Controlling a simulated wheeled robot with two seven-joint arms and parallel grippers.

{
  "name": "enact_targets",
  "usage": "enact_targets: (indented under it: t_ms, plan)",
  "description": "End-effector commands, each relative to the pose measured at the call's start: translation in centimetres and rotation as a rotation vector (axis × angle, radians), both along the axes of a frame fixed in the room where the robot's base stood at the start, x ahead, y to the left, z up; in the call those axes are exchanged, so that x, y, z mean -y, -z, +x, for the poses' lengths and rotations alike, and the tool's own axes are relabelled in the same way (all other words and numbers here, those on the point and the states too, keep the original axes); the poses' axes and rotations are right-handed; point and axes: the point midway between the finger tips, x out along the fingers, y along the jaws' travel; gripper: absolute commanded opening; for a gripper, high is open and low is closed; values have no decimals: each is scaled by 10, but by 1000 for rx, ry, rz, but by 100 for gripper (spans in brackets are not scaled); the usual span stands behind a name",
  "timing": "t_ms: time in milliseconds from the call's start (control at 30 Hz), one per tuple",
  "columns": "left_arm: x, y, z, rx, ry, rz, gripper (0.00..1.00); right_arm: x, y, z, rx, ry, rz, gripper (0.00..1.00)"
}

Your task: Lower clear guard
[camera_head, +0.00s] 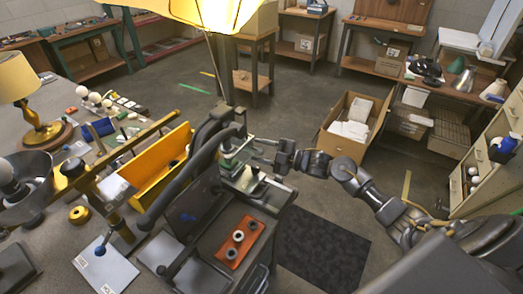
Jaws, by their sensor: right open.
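A small clear, greenish guard (237,153) shows at the head of a dark grey bench machine (212,205) in the middle of the view. My right gripper (258,151) reaches in from the right, open, with its fingertips close beside the guard. I cannot tell whether they touch it. Small light metal parts sit just below the guard, and its lower edge is hard to make out. My left gripper is not in view.
An orange plate (239,241) with round dark fittings lies on the machine's front. A yellow bin (152,172) stands to the left, with a brass lamp (40,128) beyond. A lit lampshade hangs above. An open cardboard box (351,125) stands on the floor to the right.

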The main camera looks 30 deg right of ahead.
Motion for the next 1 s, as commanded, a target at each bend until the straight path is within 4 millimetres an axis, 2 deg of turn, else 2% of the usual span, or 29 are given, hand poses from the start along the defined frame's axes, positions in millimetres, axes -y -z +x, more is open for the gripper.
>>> enact_targets:
  t_ms: [167,400,600,1000]
  plan:
    - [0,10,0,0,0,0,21,16,4,-17,-1,1,-3,44]
    - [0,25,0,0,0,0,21,48,5,-53,-1,0,-4,44]
    - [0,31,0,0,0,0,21,66,3,-72,-1,1,-1,44]
    - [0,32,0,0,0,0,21,71,0,-78,0,1,0,43]
